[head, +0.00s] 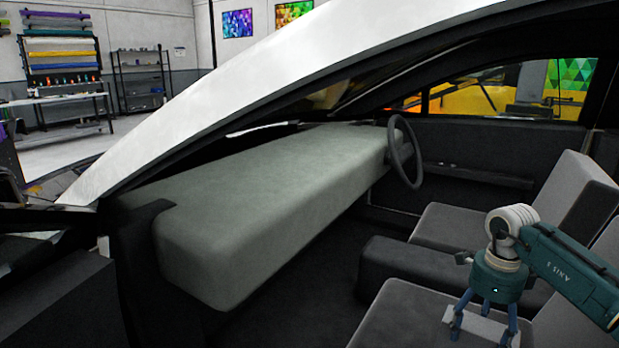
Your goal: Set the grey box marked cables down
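A small light grey box (482,327) is at the lower right in the head view, over the front seat (400,318). My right gripper (483,334) points down over it, with its blue fingers around the box, one near each end. It appears shut on the box. No marking on the box can be read. The fingers and the picture's lower edge leave its underside unclear, so I cannot tell whether it touches the seat. My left gripper is not in view.
I look into a car cabin. The grey dashboard (270,195) and steering wheel (404,152) lie ahead. A dark console (405,272) stands between the near seat and far seat (455,226). The white roof pillar (200,115) crosses the upper left. The dashboard top is bare.

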